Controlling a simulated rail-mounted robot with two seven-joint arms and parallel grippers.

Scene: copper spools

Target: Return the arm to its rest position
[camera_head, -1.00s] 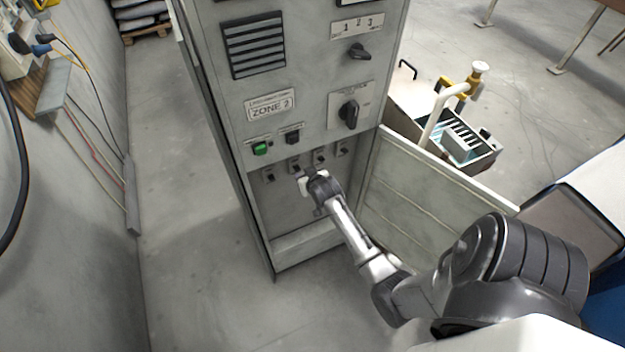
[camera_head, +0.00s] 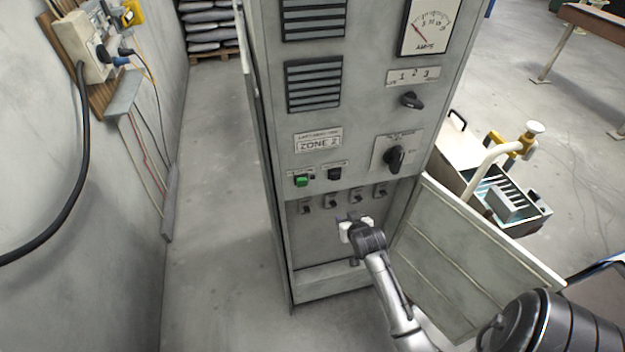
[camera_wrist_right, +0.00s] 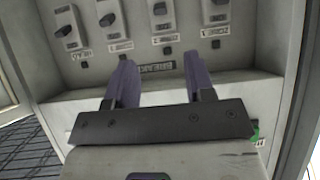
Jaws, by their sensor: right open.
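My right gripper (camera_head: 356,226) is in front of the open lower bay of a grey control cabinet (camera_head: 355,105), just below a row of small toggle switches (camera_head: 356,196). In the right wrist view the two purple fingers of this gripper (camera_wrist_right: 158,80) are spread apart with nothing between them. Several switches with labels show beyond the fingertips, the nearest ones being a switch at the upper middle (camera_wrist_right: 160,10) and one at the left (camera_wrist_right: 107,14). My left gripper is not in view.
The cabinet's lower door (camera_head: 480,255) hangs open to the right, beside my right arm. A cart with a grey tray and white pipe (camera_head: 490,165) stands behind it. A wall with cables (camera_head: 85,130) is at left. Bare floor (camera_head: 220,200) lies between wall and cabinet.

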